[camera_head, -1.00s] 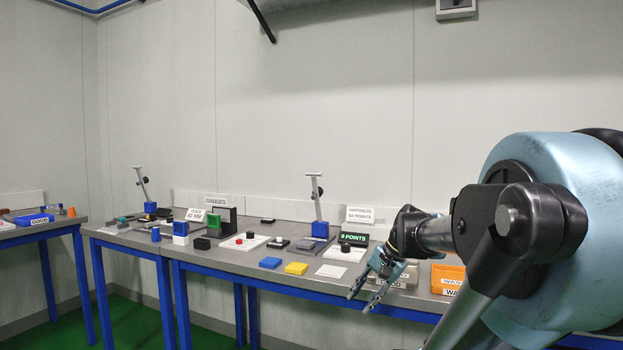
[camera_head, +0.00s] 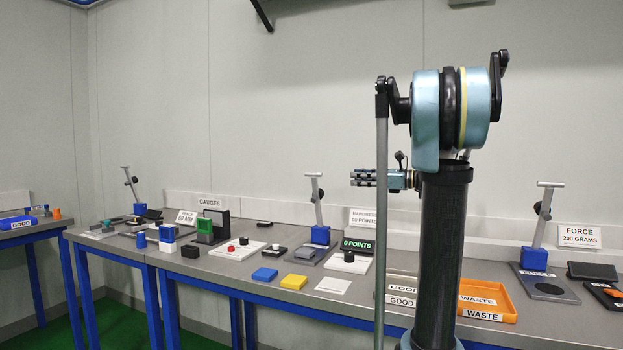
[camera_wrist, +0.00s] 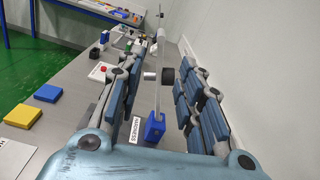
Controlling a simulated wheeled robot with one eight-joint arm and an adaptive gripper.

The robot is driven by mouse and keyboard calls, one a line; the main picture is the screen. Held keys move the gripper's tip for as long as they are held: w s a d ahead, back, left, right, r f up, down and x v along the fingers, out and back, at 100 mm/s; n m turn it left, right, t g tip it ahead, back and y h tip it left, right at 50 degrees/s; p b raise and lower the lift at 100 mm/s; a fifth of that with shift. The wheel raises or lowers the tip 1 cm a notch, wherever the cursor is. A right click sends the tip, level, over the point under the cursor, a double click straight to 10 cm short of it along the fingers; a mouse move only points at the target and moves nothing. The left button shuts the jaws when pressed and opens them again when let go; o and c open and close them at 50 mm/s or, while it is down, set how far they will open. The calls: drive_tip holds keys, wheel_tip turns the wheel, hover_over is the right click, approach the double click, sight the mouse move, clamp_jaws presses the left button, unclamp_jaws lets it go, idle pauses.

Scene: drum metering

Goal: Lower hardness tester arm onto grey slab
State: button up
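The hardness tester (camera_head: 317,200) stands upright on the table, its pale arm raised with a T-shaped top and a dark knob, above a blue base (camera_head: 321,235). A small grey slab (camera_head: 304,254) appears to lie on the plate in front of that base. My gripper (camera_head: 352,178) is level, pointing left, to the right of the raised arm at about its upper height. In the wrist view, my gripper (camera_wrist: 165,95) is spread open and empty, with the tester arm (camera_wrist: 160,80) and its black knob (camera_wrist: 168,76) seen between the fingers, apart from them. The slab is not clear there.
A display (camera_head: 357,245) reading 0 POINTS stands right of the tester. Blue (camera_head: 264,275) and yellow (camera_head: 294,282) blocks lie near the front edge. An orange WASTE tray (camera_head: 487,298) and a force tester (camera_head: 541,225) stand farther right. The wall is close behind.

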approach(313, 175)
drive_tip(key=x, duration=0.7)
drive_tip(key=w+x, duration=0.1)
drive_tip(key=x, duration=0.2)
idle(0.3)
drive_tip(key=shift+c, duration=0.6)
clamp_jaws()
